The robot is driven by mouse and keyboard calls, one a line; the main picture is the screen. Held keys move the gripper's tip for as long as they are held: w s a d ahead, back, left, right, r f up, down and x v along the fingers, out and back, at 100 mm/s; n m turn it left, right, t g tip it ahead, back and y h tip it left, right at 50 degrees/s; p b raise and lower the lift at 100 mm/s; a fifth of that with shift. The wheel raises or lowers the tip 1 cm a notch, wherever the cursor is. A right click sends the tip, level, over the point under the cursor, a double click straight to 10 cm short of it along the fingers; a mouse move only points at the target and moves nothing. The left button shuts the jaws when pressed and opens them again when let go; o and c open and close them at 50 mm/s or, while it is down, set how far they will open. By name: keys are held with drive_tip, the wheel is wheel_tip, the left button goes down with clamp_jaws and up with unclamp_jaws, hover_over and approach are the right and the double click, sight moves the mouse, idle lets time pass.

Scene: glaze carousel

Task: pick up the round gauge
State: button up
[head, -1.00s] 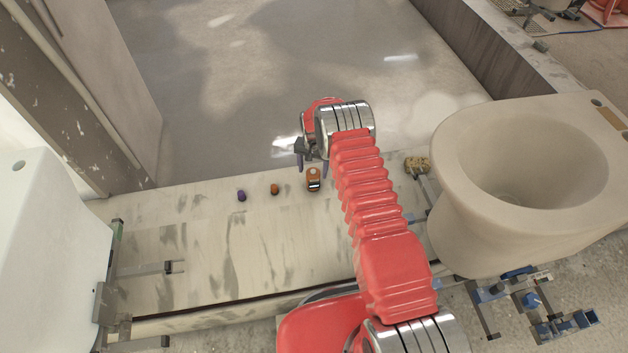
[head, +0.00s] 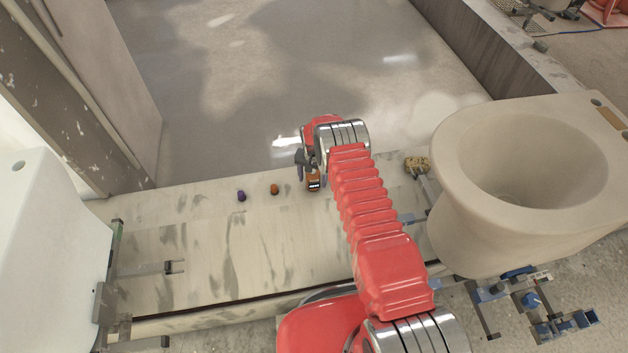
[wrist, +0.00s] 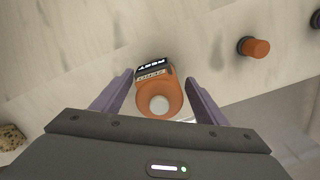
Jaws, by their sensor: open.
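The round gauge (wrist: 172,100) is orange, with a pale round disc on its end and a dark lettered display on its side. In the wrist view it stands between the two purple fingers of my gripper (wrist: 158,78). The fingers are open, with a gap visible on each side of the gauge. In the head view the gauge (head: 313,184) is on the pale ledge, partly hidden by my gripper (head: 311,174), which is low around it. Contact between fingers and gauge cannot be seen.
On the pale ledge (head: 215,245), an orange knob-like piece (head: 274,189) and a purple one (head: 241,196) stand left of the gauge. A yellowish sponge-like block (head: 417,164) lies to the right, near a beige toilet bowl (head: 470,215). A white ceramic piece (head: 40,250) stands at left.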

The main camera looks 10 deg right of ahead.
drive_tip(key=shift+f, duration=0.4)
drive_tip(key=shift+c, duration=0.7)
drive_tip(key=c, duration=0.9)
